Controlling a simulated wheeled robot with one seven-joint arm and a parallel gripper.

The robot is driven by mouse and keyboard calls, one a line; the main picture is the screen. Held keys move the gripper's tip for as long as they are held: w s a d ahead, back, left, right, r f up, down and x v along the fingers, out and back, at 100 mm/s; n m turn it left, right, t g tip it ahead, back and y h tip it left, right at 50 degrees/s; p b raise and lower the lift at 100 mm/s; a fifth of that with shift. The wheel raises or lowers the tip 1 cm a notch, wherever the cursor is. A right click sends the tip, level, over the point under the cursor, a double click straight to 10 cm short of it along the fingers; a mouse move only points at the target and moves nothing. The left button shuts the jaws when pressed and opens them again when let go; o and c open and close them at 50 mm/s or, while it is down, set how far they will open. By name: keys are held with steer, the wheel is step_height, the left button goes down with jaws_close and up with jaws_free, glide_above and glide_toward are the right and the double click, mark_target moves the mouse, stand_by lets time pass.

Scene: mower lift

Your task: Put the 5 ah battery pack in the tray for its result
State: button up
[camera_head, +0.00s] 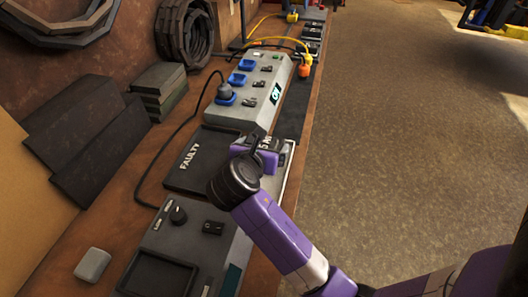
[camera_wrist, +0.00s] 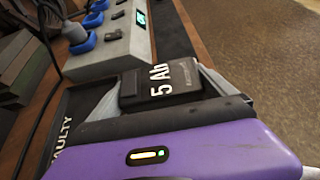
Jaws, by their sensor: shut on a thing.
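The 5 Ah battery pack (camera_wrist: 160,84) is black with white "5 Ah" lettering. It sits between the two grey fingers of my gripper (camera_wrist: 162,95), which is shut on it. In the head view my gripper (camera_head: 262,148) holds the pack (camera_head: 267,142) at the right of the black tray marked FAULTY (camera_head: 190,172). That tray looks empty where it shows. A pale edge (camera_head: 291,168) shows beside my gripper, but my gripper hides most of what lies there. I cannot tell whether the pack touches anything below it.
A grey unit (camera_head: 245,106) with blue sockets, a plug and a lit display stands just beyond. A grey device (camera_head: 212,246) with a knob and dark recess stands nearer. A black cable (camera_head: 167,147) runs along the bench's left. Open floor (camera_head: 400,150) lies right.

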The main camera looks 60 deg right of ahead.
steer(key=shift+f, duration=1.1)
steer(key=o, duration=1.6)
steer(key=shift+f, duration=0.15)
steer(key=shift+o, duration=0.2)
steer(key=v, duration=1.2)
steer(key=shift+p, duration=0.35)
